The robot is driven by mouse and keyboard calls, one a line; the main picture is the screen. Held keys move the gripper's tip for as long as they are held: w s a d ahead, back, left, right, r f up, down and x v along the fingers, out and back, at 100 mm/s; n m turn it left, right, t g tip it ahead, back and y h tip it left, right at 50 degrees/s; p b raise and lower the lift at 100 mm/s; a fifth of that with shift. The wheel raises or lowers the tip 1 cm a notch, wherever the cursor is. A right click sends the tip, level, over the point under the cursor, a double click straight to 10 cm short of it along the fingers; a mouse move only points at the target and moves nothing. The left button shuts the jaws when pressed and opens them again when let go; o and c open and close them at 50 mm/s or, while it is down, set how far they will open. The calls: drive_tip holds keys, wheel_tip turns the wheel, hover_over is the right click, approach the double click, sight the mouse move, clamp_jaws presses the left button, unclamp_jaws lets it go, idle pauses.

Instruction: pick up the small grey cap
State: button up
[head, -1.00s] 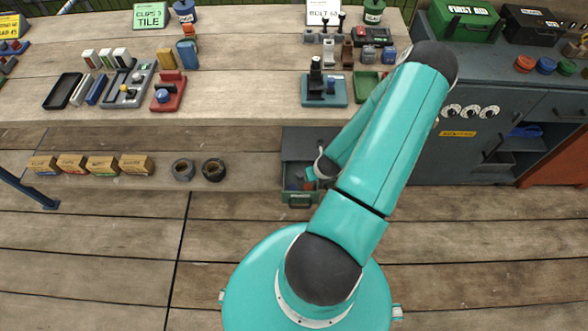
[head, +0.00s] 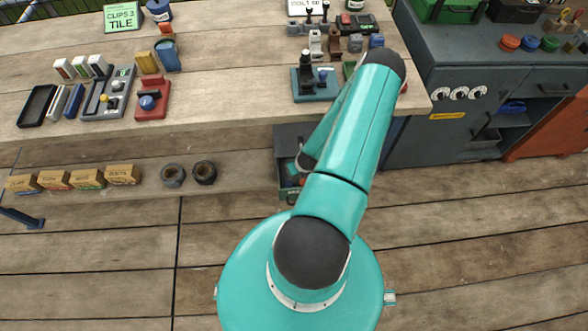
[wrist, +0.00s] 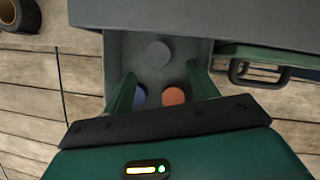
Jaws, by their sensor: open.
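The small grey cap (wrist: 154,54) lies on the grey floor of an open drawer, toward its far end in the wrist view. A blue cap (wrist: 140,95) and an orange cap (wrist: 173,96) lie nearer to me, side by side. My gripper (wrist: 161,84) is open and points down into the drawer (wrist: 117,52). Its two green fingers stand apart, one on each side of the blue and orange caps; the grey cap is beyond the fingertips in the picture. In the head view the drawer (head: 283,160) is partly hidden by my arm, and the grey cap cannot be made out.
The drawer sits under the workbench (head: 225,110), whose top holds tools and trays. Two dark tape rolls (head: 188,173) and several cardboard boxes (head: 72,179) stand on the lower shelf at left. A grey cabinet (head: 445,125) stands at right. The drawer walls are close around my fingers.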

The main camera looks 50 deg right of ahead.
drive_tip(key=x, duration=0.5)
drive_tip(key=shift+w+f, duration=0.1)
drive_tip(key=shift+w, duration=0.15)
drive_tip(key=shift+c, duration=0.2)
drive_tip(key=c, duration=1)
